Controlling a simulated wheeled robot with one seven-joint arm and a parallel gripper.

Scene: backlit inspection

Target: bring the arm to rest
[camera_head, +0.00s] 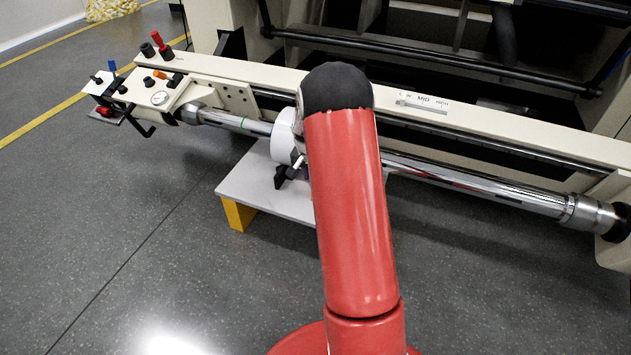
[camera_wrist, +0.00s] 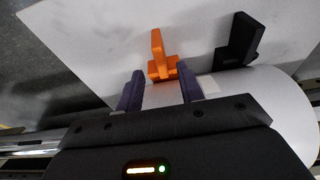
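My red arm (camera_head: 350,210) reaches up and forward through the middle of the head view, ending in a black rounded joint. A small orange upright piece (camera_wrist: 157,50) stands on a pale surface just beyond the fingertips.
A chrome shaft (camera_head: 480,183) runs along the pale machine beam (camera_head: 520,118), with a white cylinder (camera_head: 284,137) around it. A low white table (camera_head: 250,190) on yellow legs stands below. A control panel (camera_head: 160,92) with knobs is at left. The grey floor (camera_head: 130,230) is clear.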

